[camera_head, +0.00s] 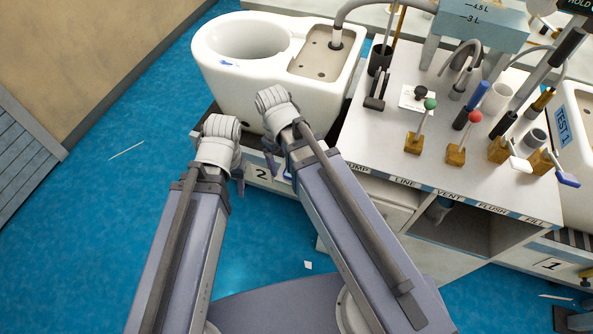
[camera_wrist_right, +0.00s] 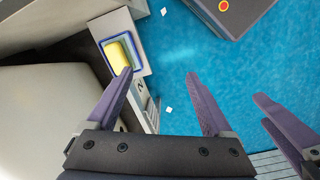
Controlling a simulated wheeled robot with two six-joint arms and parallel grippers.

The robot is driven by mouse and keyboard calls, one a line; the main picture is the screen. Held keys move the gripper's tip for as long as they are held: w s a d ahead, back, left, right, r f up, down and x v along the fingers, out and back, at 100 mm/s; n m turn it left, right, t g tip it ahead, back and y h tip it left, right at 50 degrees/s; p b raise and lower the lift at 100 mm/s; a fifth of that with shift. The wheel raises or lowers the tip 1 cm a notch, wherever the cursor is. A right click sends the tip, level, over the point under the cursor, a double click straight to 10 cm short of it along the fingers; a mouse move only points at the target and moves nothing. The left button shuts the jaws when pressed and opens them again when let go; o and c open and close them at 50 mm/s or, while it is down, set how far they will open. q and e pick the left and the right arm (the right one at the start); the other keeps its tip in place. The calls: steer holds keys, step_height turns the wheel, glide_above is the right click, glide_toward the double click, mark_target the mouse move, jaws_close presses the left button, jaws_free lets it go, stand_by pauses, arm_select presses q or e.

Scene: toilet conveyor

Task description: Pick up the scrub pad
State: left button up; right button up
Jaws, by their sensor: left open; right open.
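A yellow block (camera_wrist_right: 118,56), which looks like the scrub pad, lies in a blue-rimmed tray (camera_wrist_right: 139,62) on a narrow ledge in the right wrist view. I cannot make it out in the head view. My right gripper (camera_wrist_right: 159,75) is open and empty, with the tray beyond its left finger and blue floor between its fingertips. In the head view my right gripper (camera_head: 279,160) points down in front of the white toilet. My left gripper (camera_head: 238,182) hangs just to its left, partly hidden by its wrist; its open fingers show at the right of the wrist view (camera_wrist_right: 280,125).
The white toilet (camera_head: 215,75) marked 2 stands behind the grippers. A grey bench (camera_head: 385,165) with levers, tubes and cups is at the right. A dark box (camera_wrist_right: 225,20) is at the top of the wrist view. Blue floor (camera_head: 110,200) is mostly clear on the left.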

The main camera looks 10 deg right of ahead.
steer(key=w+d+f+n+b, duration=0.1)
steer(key=w+d+f+b, duration=0.1)
steer(key=f, duration=0.1)
steer(key=w+d+f+n+b, duration=0.2)
steer(key=w+d+f, duration=0.1)
steer(key=w+d+f+n+b, duration=0.1)
steer(key=w+d+f+b, duration=0.1)
steer(key=w+f, duration=0.1)
steer(key=shift+w+d+y, duration=0.1)
steer(key=shift+d+y, duration=0.15)
steer(key=shift+y, duration=0.15)
steer(key=shift+d+n+b, duration=0.2)
steer(key=shift+n+b, duration=0.1)
steer(key=f+b, duration=0.8)
steer(key=shift+w+a, duration=0.2)
arm_select(q)
step_height(320, 180, down, 17)
steer(key=shift+r, duration=0.15)
arm_select(e)
steer(key=shift+r, duration=0.15)
jaws_close()
